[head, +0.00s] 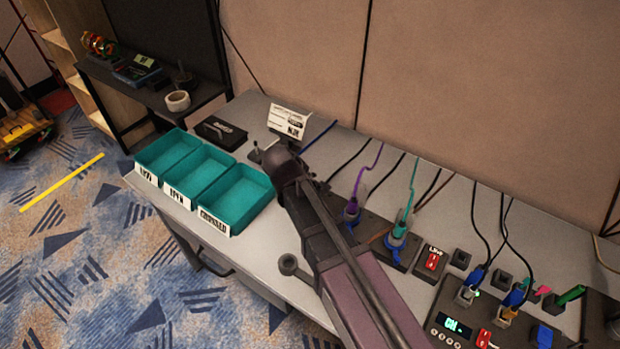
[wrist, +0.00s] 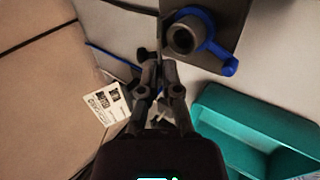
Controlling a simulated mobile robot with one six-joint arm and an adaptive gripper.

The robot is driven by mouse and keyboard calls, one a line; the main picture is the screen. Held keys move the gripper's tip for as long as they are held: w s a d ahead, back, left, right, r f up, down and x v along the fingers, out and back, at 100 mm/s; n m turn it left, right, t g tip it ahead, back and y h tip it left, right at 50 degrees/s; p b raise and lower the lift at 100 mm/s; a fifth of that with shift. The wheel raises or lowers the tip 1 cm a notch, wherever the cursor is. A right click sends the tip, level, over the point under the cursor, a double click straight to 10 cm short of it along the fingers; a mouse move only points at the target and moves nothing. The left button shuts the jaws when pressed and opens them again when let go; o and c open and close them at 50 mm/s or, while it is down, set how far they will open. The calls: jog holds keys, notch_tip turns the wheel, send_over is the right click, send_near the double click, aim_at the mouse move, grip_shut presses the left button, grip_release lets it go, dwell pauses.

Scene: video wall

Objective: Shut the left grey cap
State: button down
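In the wrist view a grey round socket-like piece (wrist: 184,38) with a blue ring and lever (wrist: 218,60) sits on a dark plate, above and right of my fingertips and apart from them. I cannot tell whether this is the left grey cap. In the head view a grey disc with a short stem (head: 289,264) shows near the table's front edge, partly behind my arm. My gripper (wrist: 160,66) has its fingers close together, with nothing seen between them. In the head view my gripper (head: 262,152) is beside the bins, and my arm hides part of the cable panel.
Teal bins (head: 238,222) stand left of my arm on the grey table (head: 268,250). A white card (head: 288,122) and a black box (head: 215,132) stand behind. Purple and teal cables enter blue-ringed connectors (head: 397,241) to the right, beside a red switch (head: 432,261).

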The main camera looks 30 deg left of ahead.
jog(key=f+t+b, duration=0.1)
jog(key=b, duration=0.1)
jog(key=s+t+b, duration=0.1)
jog(key=shift+s+f+t+b, duration=0.2)
jog(key=shift+f+t+b, duration=0.1)
jog(key=shift+f+b, duration=0.1)
jog(key=f+t+b, duration=0.1)
jog(key=b, duration=0.2)
jog(key=s+t+b, duration=0.1)
jog(key=t+b, duration=0.1)
jog(key=b, duration=0.1)
jog(key=shift+f, duration=0.4)
jog(key=f+t+b, duration=0.1)
jog(key=t+b, duration=0.1)
jog(key=b, duration=0.2)
jog(key=f+t+b, duration=0.1)
jog(key=t+b, duration=0.1)
jog(key=b, duration=0.2)
jog(key=shift+s+f+h, duration=0.25)
jog(key=shift+s+h, duration=0.15)
jog(key=t+b, duration=0.1)
jog(key=b, duration=0.1)
jog(key=shift+f+b, duration=0.2)
jog(key=shift+b, duration=0.2)
jog(key=shift+t, duration=0.3)
jog(key=c, duration=0.9)
grip_release()
jog(key=shift+o, duration=0.2)
jog(key=shift+a, duration=0.1)
jog(key=shift+s, duration=0.15)
